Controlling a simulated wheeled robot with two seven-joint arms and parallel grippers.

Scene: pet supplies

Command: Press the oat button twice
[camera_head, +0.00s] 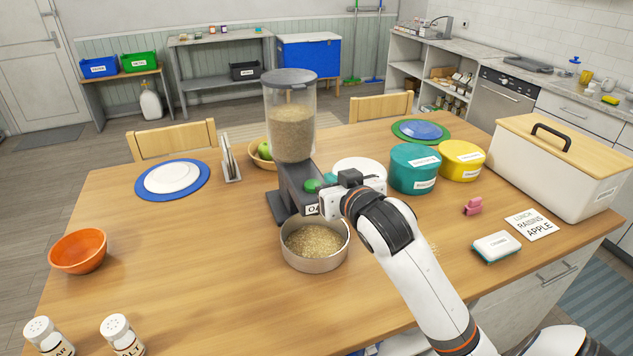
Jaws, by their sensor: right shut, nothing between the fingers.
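The oat dispenser (290,135) stands on the wooden table, with a clear hopper part full of oats and a dark base. Its green button (312,185) shows on the front, just left of my right gripper. A label beginning with "O" sits below the button, partly hidden by the gripper. A metal bowl (315,262) under the dispenser holds oats. My right gripper (326,198) is shut and empty, with its tip close to the button and label; I cannot tell whether it touches. My left gripper is not in view.
A teal canister (415,180), a yellow canister (461,168) and a white bread box (555,178) stand right of my arm. An orange bowl (78,251) and two shakers (118,332) are at the left. The table's left middle is clear.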

